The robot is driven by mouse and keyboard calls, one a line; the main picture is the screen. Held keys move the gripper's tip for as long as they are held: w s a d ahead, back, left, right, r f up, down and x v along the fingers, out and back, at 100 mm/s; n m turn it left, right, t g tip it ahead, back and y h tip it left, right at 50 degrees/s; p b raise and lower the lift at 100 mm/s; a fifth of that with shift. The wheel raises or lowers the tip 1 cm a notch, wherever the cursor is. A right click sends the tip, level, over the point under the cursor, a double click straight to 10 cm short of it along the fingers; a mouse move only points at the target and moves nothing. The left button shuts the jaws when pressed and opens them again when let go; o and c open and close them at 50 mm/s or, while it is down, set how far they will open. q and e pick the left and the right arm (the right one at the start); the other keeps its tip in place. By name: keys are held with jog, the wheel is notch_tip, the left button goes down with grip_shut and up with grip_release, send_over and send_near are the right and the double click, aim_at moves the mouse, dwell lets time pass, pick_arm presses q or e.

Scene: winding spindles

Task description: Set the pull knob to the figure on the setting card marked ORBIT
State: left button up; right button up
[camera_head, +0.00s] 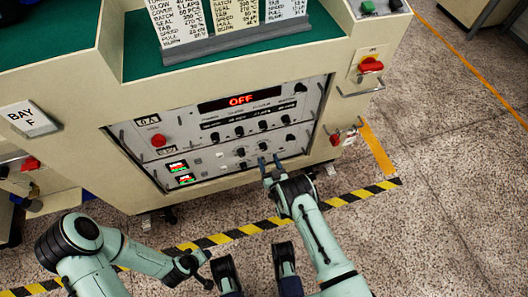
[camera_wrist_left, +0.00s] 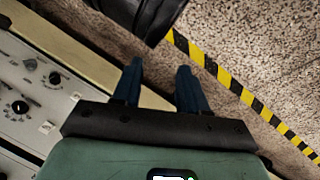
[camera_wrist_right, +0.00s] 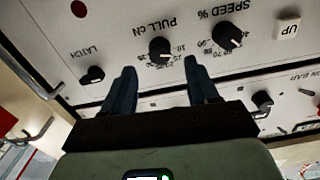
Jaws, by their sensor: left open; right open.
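The pull knob (camera_wrist_right: 160,50) is a black dial labelled PULL cN, upside down in the right wrist view; its pointer is too small to read. My right gripper (camera_wrist_right: 159,70) is open, its blue fingers either side of the knob's line and apparently short of it. In the head view the right gripper (camera_head: 270,162) is at the panel's lower right. Setting cards (camera_head: 181,24) stand in a holder at the top, their headings cut off, so I cannot tell which is ORBIT. My left gripper (camera_wrist_left: 158,85) is open and empty near the cabinet's lower edge.
The speed knob (camera_wrist_right: 227,36) and latch knob (camera_wrist_right: 93,75) flank the pull knob. The display (camera_head: 240,100) reads OFF. A red button (camera_head: 158,140) and metal handles are on the panel. A red switch (camera_head: 370,65) is at the right. Striped tape (camera_head: 250,229) marks the open floor.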

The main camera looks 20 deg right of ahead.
aim_at(264, 150)
jog(key=w+b, duration=0.1)
jog(key=w, duration=0.2)
jog(key=shift+w+a+f, duration=0.1)
jog(key=shift+w, duration=0.55)
pick_arm(q)
jog(key=shift+s+a+f+b, duration=0.15)
jog(key=shift+a+f, duration=0.15)
jog(key=shift+f, duration=0.4)
jog(key=shift+s+a+f+b, duration=0.15)
jog(key=shift+a+f, duration=0.1)
jog(key=shift+f, duration=0.45)
pick_arm(e)
jog(key=shift+w, duration=0.6)
pick_arm(q)
jog(key=shift+w, duration=0.1)
pick_arm(e)
jog(key=c, duration=1)
